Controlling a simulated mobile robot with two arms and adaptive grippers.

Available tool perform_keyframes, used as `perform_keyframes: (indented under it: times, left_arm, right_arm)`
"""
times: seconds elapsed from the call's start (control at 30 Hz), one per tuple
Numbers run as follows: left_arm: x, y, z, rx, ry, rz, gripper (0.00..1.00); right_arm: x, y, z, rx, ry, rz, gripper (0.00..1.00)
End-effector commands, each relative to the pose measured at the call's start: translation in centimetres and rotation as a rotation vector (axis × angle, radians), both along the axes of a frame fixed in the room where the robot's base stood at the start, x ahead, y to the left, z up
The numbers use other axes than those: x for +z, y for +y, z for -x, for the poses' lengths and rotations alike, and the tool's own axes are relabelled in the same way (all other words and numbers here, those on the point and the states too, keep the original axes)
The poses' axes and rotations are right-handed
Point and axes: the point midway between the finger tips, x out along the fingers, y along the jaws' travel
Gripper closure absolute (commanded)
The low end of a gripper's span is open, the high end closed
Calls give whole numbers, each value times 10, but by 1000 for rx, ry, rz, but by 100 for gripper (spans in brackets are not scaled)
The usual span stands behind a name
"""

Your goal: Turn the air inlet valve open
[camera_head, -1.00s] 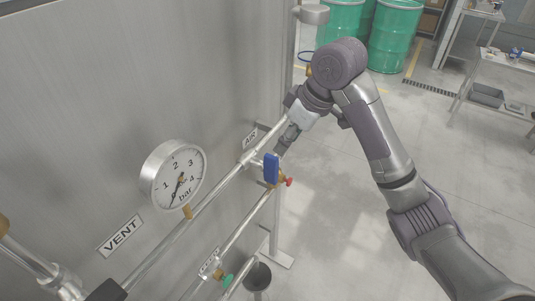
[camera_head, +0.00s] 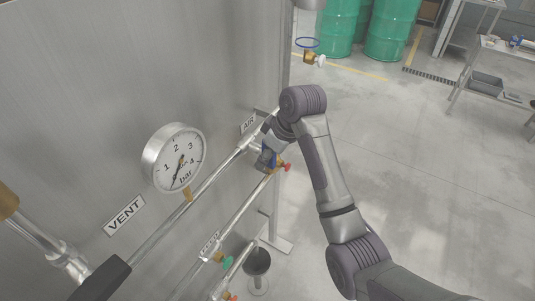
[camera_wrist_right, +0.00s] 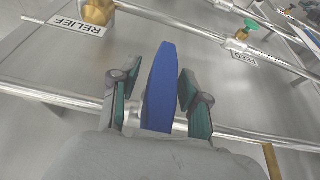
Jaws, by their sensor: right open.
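The air inlet valve has a flat blue handle (camera_head: 265,160), on the pipe beside the AIR label (camera_head: 248,123). My right gripper (camera_head: 268,150) is at this handle, partly hiding it in the head view. In the right wrist view the blue handle (camera_wrist_right: 160,92) stands between the two green-padded fingers of my right gripper (camera_wrist_right: 158,72). The fingers are open, with a gap visible on each side of the handle near the tips. My left gripper is not in view.
A pressure gauge (camera_head: 174,160) with its needle near zero sits left of the valve. A red knob (camera_head: 287,167) is close to the gripper on the right. A green knob (camera_head: 227,262) is lower.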

Motion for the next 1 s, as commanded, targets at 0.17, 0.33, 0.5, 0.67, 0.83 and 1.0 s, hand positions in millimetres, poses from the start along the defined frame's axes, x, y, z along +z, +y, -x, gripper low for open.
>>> perform_keyframes:
  times: [0.17, 0.33, 0.5, 0.67, 0.83, 1.0]
  left_arm:
    - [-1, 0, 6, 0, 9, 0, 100]
    - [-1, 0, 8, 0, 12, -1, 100]
    - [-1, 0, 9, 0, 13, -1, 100]
    - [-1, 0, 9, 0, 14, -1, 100]
    - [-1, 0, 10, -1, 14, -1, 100]
    - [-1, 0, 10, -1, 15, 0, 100]
  right_arm:
    - [0, 0, 0, 0, 0, 0, 54]
    - [0, 0, 0, 0, 0, 0, 81]
    - [0, 0, 0, 0, 0, 0, 100]
    - [0, 0, 0, -1, -3, 2, 100]
    - [0, 0, 0, 0, -32, 23, 100]
    - [0, -1, -1, 1, -100, 73, 100]
